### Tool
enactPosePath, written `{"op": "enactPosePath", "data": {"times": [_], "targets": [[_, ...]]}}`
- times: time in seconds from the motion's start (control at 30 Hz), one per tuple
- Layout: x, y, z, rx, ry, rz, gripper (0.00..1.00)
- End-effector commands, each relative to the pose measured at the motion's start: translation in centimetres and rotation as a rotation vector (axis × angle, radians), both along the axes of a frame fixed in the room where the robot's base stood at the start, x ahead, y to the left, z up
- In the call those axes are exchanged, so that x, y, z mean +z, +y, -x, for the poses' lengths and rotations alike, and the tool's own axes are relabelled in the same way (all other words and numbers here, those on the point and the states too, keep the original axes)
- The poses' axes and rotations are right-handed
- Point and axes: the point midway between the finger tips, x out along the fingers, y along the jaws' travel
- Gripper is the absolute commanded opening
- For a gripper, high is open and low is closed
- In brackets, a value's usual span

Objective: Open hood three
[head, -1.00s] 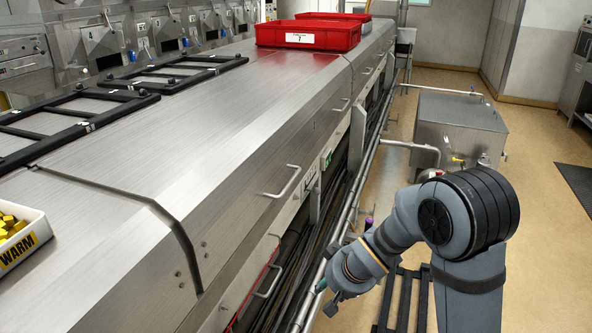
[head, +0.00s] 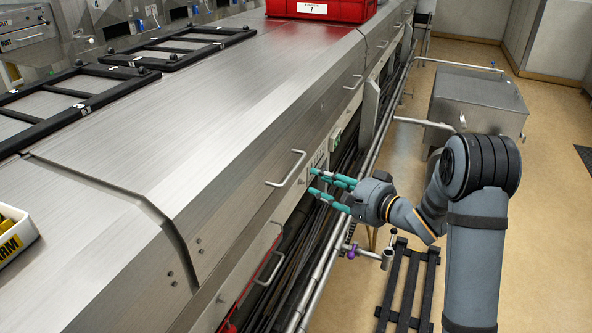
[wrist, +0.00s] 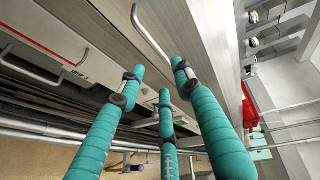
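A long brushed-steel hood (head: 215,135) has a bar handle (head: 287,168) on its sloped front face; the handle also shows in the wrist view (wrist: 150,36). My gripper (head: 313,181) has three teal fingers, spread open and empty. It is in front of the hood, just right of the handle and slightly lower, apart from it. In the wrist view the fingertips (wrist: 157,76) point toward the panel edge below the handle. The hood looks shut. A number three on this hood is not readable.
A lower handle (head: 270,268) sits on the panel beneath. Pipes (head: 340,235) run along the front. A red crate (head: 320,8) and black frames (head: 180,47) rest on top. A yellow-filled white tray (head: 15,235) is at left. A steel box (head: 478,105) stands on the floor at right.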

Motion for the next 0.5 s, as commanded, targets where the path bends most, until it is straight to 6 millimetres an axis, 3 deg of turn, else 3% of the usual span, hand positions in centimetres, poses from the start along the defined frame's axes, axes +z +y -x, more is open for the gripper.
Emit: {"op": "enactPosePath", "data": {"times": [0.23,0.5], "targets": [[0.1,1.0,-0.6,-0.018,0.095,-0.098,0.34],[-0.7,4.4,-3.7,-0.018,0.094,-0.096,0.34]]}}
